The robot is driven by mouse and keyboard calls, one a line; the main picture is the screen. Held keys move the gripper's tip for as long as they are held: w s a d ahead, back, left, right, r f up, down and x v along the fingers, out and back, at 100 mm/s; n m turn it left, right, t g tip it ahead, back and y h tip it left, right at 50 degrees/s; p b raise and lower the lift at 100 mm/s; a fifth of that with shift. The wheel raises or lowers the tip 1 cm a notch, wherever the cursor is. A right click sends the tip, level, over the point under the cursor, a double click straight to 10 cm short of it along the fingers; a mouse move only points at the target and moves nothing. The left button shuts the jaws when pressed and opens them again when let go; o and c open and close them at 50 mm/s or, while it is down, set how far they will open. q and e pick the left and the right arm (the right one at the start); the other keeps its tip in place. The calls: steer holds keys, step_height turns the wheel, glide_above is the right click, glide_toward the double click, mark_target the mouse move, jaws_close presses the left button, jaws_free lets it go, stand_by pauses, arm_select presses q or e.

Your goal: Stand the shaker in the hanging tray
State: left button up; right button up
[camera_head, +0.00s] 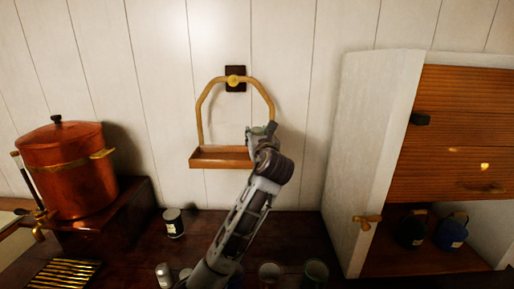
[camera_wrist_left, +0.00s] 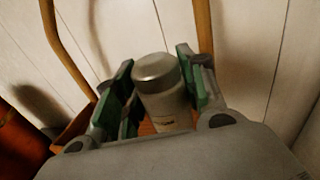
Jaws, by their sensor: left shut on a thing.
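The hanging tray (camera_head: 208,158) is a shallow wooden tray on a curved brass-coloured handle, hung from a dark wall mount. My left gripper (camera_head: 262,134) is at the tray's right end, in front of the handle's right side. In the left wrist view, my left gripper (camera_wrist_left: 158,88) is shut on the shaker (camera_wrist_left: 160,100), a pale cylinder with a metal cap, between green finger pads. The shaker's lower part is hidden by the gripper body, so I cannot tell whether it touches the tray. In the head view the gripper hides the shaker. My right gripper is not in view.
A copper urn (camera_head: 66,175) stands at the left. A white cabinet (camera_head: 370,140) with wooden slats stands at the right. On the dark counter are a labelled can (camera_head: 174,223), a small pale container (camera_head: 164,274) and cups, one of them greenish (camera_head: 316,272).

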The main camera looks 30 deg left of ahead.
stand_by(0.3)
arm_select(q)
steer(key=shift+f, duration=2.05)
steer(key=shift+f, duration=0.1)
steer(key=o, duration=1.1)
steer(key=shift+c, duration=0.2)
steer(key=b+v, duration=0.1)
steer(key=v, duration=1.1)
